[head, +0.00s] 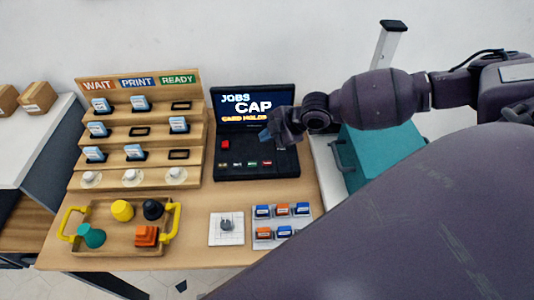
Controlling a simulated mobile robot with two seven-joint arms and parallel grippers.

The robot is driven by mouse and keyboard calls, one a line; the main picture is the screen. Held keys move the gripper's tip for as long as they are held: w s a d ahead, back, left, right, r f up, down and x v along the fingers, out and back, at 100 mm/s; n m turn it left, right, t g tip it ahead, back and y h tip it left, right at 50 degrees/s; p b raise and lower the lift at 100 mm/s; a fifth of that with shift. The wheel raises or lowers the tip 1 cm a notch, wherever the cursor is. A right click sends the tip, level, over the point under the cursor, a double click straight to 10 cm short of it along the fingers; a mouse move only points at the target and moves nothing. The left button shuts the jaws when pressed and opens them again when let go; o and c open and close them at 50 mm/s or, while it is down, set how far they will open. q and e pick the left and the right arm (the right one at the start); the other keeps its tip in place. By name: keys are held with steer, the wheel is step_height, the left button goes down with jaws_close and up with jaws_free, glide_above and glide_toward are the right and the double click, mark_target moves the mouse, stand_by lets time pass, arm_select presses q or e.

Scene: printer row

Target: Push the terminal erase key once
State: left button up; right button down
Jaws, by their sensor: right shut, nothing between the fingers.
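My right gripper (266,136) is shut and empty, over the panel's right part just below the screen, right of the red key. It hides part of the panel. My left gripper is not in view.
A stepped wooden rack (140,117) with cards stands left of the terminal. In front are a yellow-handled tray (104,245) of coloured pieces, a white pad (226,240) and a holder of blue and orange blocks (283,243). A teal box (382,150) stands at right.

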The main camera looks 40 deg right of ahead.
steer(key=b, duration=0.3)
glide_above(267, 165)
step_height(267, 165, down, 5)
steer(key=shift+d+f, duration=0.1)
step_height(267, 165, down, 3)
steer(key=shift+r+b, duration=0.15)
steer(key=shift+b, duration=0.4)
steer(key=shift+f, duration=0.4)
stand_by(0.6)
steer(key=shift+f, duration=0.1)
stand_by(0.5)
steer(key=shift+f+b, duration=0.35)
